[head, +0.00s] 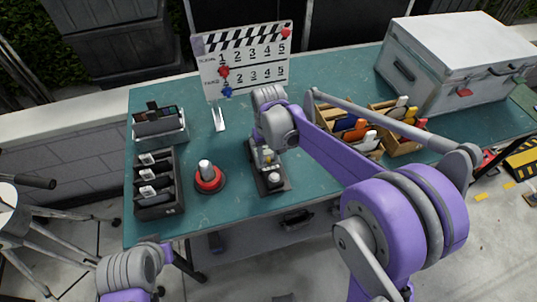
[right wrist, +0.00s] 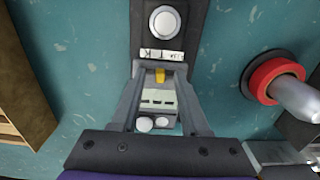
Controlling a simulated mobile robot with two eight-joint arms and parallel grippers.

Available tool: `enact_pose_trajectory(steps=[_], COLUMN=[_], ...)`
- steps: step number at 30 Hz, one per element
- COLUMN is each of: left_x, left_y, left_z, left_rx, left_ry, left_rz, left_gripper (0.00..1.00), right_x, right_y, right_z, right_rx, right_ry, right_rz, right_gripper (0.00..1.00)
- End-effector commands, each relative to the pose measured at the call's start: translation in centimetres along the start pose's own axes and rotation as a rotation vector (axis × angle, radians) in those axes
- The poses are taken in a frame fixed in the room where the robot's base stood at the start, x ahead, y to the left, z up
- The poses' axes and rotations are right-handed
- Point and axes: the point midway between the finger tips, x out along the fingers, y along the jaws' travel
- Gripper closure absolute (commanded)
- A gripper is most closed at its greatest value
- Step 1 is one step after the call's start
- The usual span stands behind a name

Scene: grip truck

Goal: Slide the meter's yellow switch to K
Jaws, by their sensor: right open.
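The meter (head: 272,182) is a dark, narrow device near the table's front edge, with a white dome at its front end. In the right wrist view the meter (right wrist: 190,45) shows a white label strip with a K towards its left. Its yellow switch (right wrist: 160,75) is a small tab beside that strip. My right gripper (right wrist: 160,82) is open, its two fingers either side of the switch; whether they touch it I cannot tell. In the head view my right gripper (head: 266,157) is over the meter, partly hidden by its wrist. My left arm shows at the lower left, its gripper out of view.
A red-ringed knob (head: 209,178) stands left of the meter. Black trays (head: 158,200) are further left, a clapperboard (head: 243,60) behind. Wooden boxes of coloured items (head: 385,148) and a large white case (head: 455,65) are at the right.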

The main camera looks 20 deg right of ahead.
Motion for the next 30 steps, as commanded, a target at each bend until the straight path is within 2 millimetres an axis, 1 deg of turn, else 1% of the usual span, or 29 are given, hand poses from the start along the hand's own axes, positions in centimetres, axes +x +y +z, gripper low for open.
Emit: enact_pose_trajectory(steps=[2,5,9,10,30], left_x=[0.00,0.00,0.00,0.00,0.00], left_y=[0.00,0.00,0.00,0.00,0.00], left_z=[0.00,0.00,0.00,0.00,0.00], left_rx=[0.000,0.000,0.000,0.000,0.000], left_ry=[0.000,0.000,0.000,0.000,0.000], left_rz=[0.000,0.000,0.000,0.000,0.000], left_gripper=[1.00,1.00,1.00,1.00,1.00], right_x=[-0.02,-0.03,-0.04,-0.04,-0.07], right_y=[0.00,0.00,-0.01,-0.01,-0.01], right_z=[-0.01,-0.01,-0.01,0.00,-0.01], right_rx=[0.000,0.000,0.000,0.000,0.000], right_ry=[0.000,0.000,0.000,0.000,0.000], right_rz=[0.000,0.000,0.000,0.000,0.000], right_gripper=[0.55,0.71,0.96,1.00,1.00])
